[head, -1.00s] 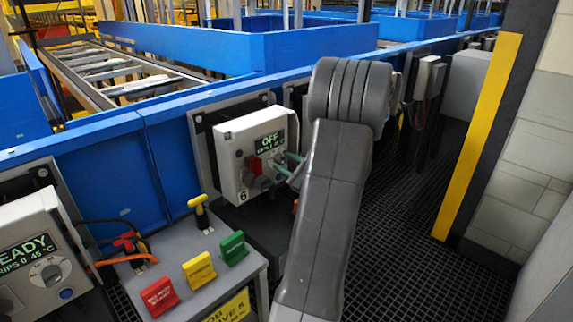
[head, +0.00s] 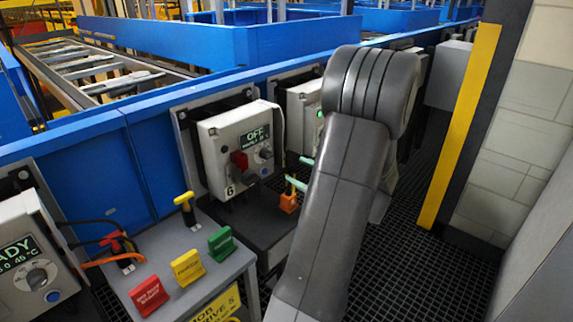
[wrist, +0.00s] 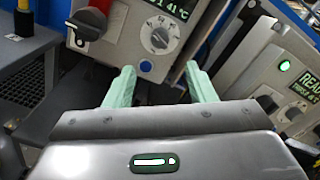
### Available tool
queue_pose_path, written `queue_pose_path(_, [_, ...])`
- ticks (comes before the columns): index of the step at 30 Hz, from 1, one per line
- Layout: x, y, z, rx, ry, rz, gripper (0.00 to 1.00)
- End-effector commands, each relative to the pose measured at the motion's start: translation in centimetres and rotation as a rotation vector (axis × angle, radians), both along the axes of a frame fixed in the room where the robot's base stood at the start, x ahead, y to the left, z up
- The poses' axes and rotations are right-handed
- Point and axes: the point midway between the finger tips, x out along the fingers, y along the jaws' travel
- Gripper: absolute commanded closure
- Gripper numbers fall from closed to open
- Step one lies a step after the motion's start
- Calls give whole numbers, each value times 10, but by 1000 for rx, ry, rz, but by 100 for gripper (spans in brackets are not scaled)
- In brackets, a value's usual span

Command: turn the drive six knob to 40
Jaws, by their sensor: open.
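The drive six box (head: 215,135), marked 6, hangs on the blue conveyor side in the head view. In the head view my gripper (head: 299,172) is right of the box, apart from the knob.
Another box (head: 302,105) with a green lamp stands right of drive six, partly behind my arm. A READY box (head: 25,262) is at the lower left. A grey stand (head: 205,268) holds red, yellow and green tags and a yellow-handled item. An orange object (head: 289,202) is below my fingers.

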Motion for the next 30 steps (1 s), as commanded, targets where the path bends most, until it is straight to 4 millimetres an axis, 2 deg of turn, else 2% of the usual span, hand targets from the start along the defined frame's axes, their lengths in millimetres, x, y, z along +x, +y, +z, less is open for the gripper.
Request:
queue_pose_path(6, [-16,-17,0,-1,0,-1,50])
queue_pose_path(19, [-18,-18,0,0,0,0,50])
queue_pose_path(25, [-8,-8,0,0,0,4,50])
queue_pose_path(30, [12,13,-1,1,0,5,50])
